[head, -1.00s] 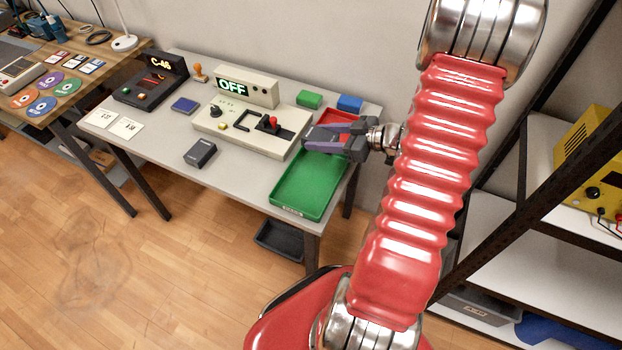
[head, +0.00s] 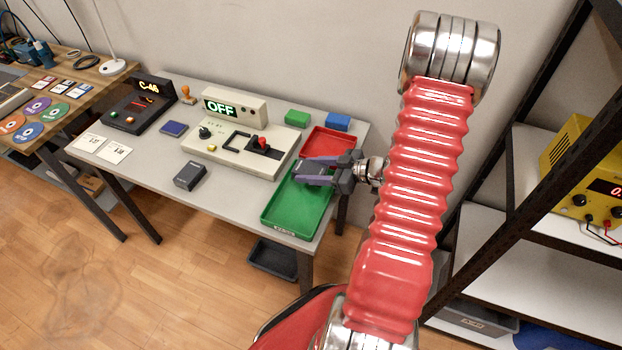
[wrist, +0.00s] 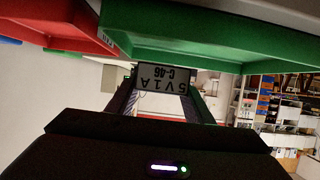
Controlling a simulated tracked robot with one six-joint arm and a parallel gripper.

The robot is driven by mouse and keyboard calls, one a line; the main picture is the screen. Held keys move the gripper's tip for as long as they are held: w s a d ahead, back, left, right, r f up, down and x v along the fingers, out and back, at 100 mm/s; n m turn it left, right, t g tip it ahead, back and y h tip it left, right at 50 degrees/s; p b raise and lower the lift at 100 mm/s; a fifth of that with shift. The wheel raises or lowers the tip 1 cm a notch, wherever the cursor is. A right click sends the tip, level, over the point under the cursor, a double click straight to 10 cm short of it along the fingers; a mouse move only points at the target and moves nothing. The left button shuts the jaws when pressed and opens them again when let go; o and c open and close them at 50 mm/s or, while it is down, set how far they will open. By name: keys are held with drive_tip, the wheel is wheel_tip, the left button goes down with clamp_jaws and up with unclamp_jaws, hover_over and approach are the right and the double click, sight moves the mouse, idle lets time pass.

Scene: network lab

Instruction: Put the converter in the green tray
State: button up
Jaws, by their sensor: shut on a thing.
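My gripper (head: 308,171) is shut on the converter (head: 314,170), a small dark box between its purple-edged fingers. In the wrist view the converter's pale label (wrist: 162,78) appears upside down and reads 5V1A and C-46. In the head view they cover the far end of the green tray (head: 290,222), close to its border with the red tray. The green tray, shallow and rectangular, looks empty in its visible part. Its underside or rim (wrist: 200,50) spans the top of the wrist view. The gap between converter and tray floor is hard to judge.
The red tray (head: 332,141) lies just behind the green one. A beige console (head: 230,150) with an OFF display stands to the left. A dark box (head: 190,177) lies in front of it. A black unit (head: 140,108) displays C-46. A metal shelf (head: 500,200) stands at right.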

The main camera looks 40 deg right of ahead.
drive_tip(key=shift+f, duration=2.05)
drive_tip(key=o, duration=0.9)
drive_tip(key=shift+f, duration=0.1)
drive_tip(key=shift+o, duration=0.2)
drive_tip(key=shift+s+d, duration=0.1)
drive_tip(key=v, duration=1.1)
drive_tip(key=shift+s+d+r, duration=0.2)
drive_tip(key=shift+s+r, duration=0.05)
